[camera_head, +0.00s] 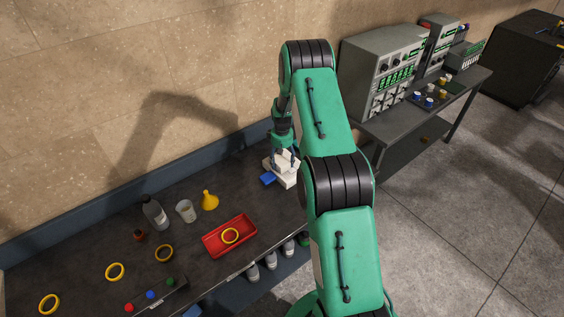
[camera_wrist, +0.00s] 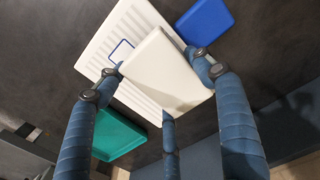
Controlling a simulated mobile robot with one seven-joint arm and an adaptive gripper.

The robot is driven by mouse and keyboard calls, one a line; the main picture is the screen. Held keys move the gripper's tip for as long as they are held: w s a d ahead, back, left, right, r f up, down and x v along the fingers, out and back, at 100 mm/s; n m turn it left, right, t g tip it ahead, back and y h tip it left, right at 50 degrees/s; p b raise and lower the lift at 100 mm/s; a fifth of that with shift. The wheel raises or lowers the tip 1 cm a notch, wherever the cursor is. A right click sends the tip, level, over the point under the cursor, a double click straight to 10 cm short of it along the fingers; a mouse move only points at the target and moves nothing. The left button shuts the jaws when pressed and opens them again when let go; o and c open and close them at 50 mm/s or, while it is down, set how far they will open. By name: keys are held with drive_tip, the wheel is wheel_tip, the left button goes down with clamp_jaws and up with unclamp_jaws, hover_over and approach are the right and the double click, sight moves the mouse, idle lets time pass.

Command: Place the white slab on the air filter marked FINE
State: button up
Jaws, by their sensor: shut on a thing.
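My gripper (camera_head: 285,152) is shut on the white slab (camera_wrist: 160,72), with its blue fingers around the slab's edges in the wrist view. A white ribbed panel, seemingly an air filter (camera_wrist: 98,48), lies under the slab; a blue square outline shows on it beside the slab. The slab overlaps much of the panel and is turned relative to it. I cannot tell whether they touch. No FINE marking is readable. In the head view the white filter (camera_head: 287,181) is on the dark bench below my gripper.
A blue slab (camera_wrist: 207,21) and a green slab (camera_wrist: 118,136) lie on either side of the filter.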

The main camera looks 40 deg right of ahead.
sight(282, 158)
drive_tip(key=shift+f, duration=0.5)
drive_tip(key=shift+f, duration=0.15)
drive_tip(key=o, duration=1.4)
drive_tip(key=shift+o, duration=0.2)
drive_tip(key=shift+r+b, duration=0.95)
drive_tip(key=shift+r, duration=5.15)
drive_tip(key=shift+r, duration=0.1)
